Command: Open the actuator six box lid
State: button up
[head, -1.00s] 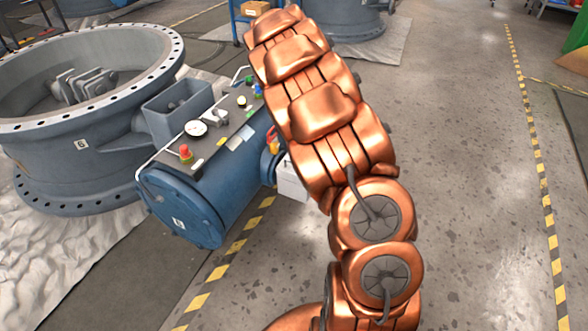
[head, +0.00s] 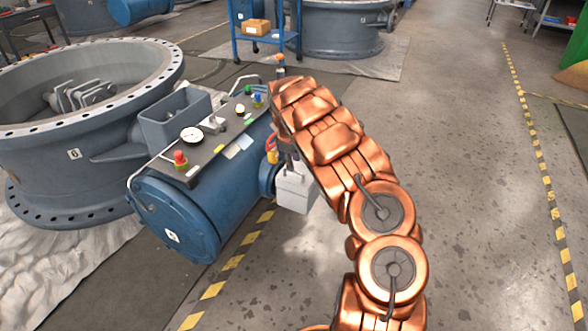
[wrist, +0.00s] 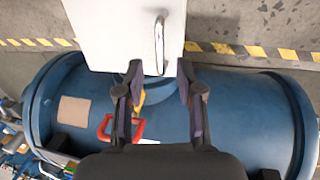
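The blue actuator cylinder (head: 205,205) stands beside the flanged valve body marked 6 (head: 73,154). Its end label is too small to read surely. A pale grey-white box (head: 294,190) is mounted on the actuator's right side, partly behind my arm. In the wrist view, the box lid (wrist: 112,30) shows at the top as a flat pale panel, with a metal bar handle (wrist: 159,45) on it. My gripper (wrist: 158,80) is open and empty. Its two fingertips are at the lid's lower edge in that picture, to either side of the handle's line. Contact cannot be told.
The panel on top carries a gauge (head: 191,134) and a red button (head: 180,159). A blue cart (head: 265,45) stands behind. The floor to the right is clear.

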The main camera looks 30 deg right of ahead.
jog(key=shift+w+d+f, duration=0.15)
jog(key=shift+f, duration=0.8)
jog(key=shift+w+d+f, duration=0.1)
jog(key=shift+d+f, duration=0.05)
jog(key=shift+f, duration=0.8)
grip_shut()
